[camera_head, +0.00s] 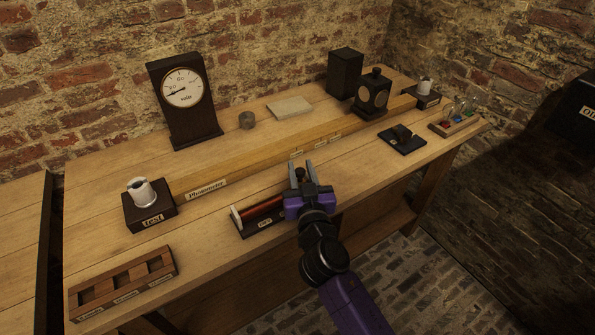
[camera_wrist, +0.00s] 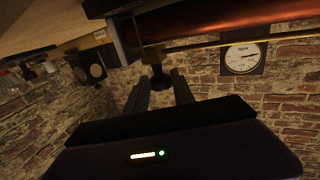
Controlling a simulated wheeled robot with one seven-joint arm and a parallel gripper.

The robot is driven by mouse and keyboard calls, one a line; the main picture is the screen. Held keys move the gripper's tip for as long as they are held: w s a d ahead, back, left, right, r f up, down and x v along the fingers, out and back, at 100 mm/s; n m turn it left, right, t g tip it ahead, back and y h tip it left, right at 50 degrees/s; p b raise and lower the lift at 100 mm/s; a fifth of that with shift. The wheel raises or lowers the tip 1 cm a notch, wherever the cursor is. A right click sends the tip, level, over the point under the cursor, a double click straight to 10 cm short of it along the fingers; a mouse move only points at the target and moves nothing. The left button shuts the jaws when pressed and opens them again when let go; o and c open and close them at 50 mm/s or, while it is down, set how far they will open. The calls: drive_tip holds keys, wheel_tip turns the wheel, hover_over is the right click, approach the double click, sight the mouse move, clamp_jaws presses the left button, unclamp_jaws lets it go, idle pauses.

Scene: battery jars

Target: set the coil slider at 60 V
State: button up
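The coil (camera_head: 265,212) is a red-brown cylinder on a dark base near the bench's front edge. It fills the top right of the wrist view (camera_wrist: 220,18), with a brass rod (camera_wrist: 225,43) alongside. A dark slider knob (camera_wrist: 155,56) hangs by the rod, at the coil's right end in the head view. My gripper (camera_head: 301,171) is at this end, with its fingers apart on either side of the knob; I cannot tell whether they touch it. The voltmeter (camera_head: 182,87) stands at the back left, its needle pointing left and slightly down; the value is too small to read surely.
A block labelled test (camera_head: 150,213) and a wooden slotted rack (camera_head: 123,283) stand on the left. A long photometer beam (camera_head: 255,168) runs behind the coil.

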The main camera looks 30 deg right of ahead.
drive_tip(key=o, duration=0.3)
drive_tip(key=shift+d, duration=0.25)
drive_tip(key=shift+a, duration=0.1)
drive_tip(key=shift+s, duration=0.1)
drive_tip(key=b+v, duration=0.2)
drive_tip(key=v, duration=0.5)
drive_tip(key=shift+s, duration=0.3)
drive_tip(key=shift+a, duration=0.1)
